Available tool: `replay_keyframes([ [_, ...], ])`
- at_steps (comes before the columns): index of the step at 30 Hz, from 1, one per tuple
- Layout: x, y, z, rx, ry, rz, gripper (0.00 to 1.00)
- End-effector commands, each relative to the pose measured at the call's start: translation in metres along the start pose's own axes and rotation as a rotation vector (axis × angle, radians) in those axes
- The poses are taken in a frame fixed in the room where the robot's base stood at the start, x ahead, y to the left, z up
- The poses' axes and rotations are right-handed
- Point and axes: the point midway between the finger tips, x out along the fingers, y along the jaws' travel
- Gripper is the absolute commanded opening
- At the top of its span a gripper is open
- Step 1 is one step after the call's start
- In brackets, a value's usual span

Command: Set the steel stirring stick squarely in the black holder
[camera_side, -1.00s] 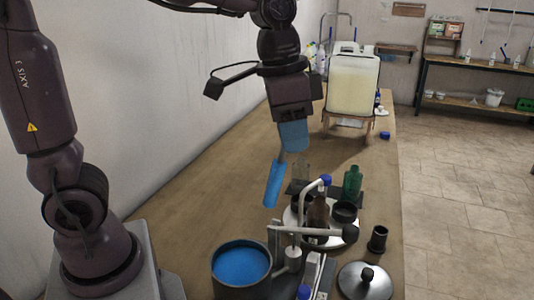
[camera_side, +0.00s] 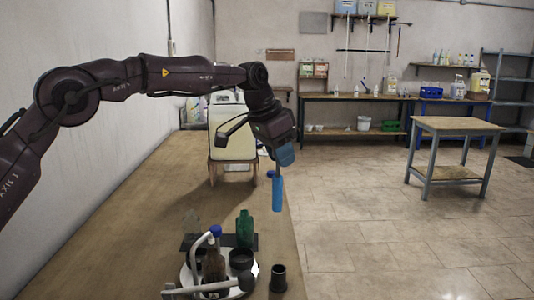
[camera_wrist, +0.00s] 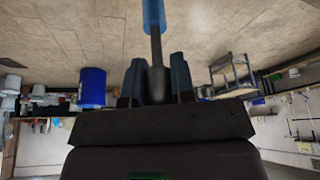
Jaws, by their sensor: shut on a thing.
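My gripper (camera_side: 284,154) is shut on the steel stirring stick (camera_side: 280,173), which hangs nearly upright with its lower part covered in blue. In the wrist view, the steel shank (camera_wrist: 156,62) runs between the blue fingers of my gripper (camera_wrist: 157,80) to the blue end. A small black open-topped cylinder (camera_side: 278,279), apparently the black holder, stands upright on the bench near its right edge. The stick's blue end is well above it in the picture and apart from it. The stick's top is partly hidden by the fingers in the side view.
A green bottle (camera_side: 245,229) stands behind. A large pale canister (camera_side: 229,130) is farther back. Floor lies right of the bench (camera_side: 140,215).

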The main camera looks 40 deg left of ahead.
Motion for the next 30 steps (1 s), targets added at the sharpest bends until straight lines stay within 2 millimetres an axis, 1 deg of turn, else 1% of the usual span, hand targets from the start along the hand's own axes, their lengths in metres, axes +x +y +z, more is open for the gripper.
replay_keyframes([
  [4, 0.013, -0.008, -0.008, -0.002, 0.012, -0.006, 0.00],
  [8, 0.035, -0.007, 0.003, -0.003, 0.008, -0.005, 0.00],
  [18, 0.099, -0.007, 0.029, -0.002, 0.007, -0.005, 0.00],
  [21, 0.114, -0.007, 0.035, -0.002, 0.009, -0.005, 0.00],
  [24, 0.121, -0.007, 0.038, -0.002, 0.010, -0.006, 0.00],
  [30, 0.130, -0.007, 0.041, -0.002, 0.010, -0.005, 0.00],
])
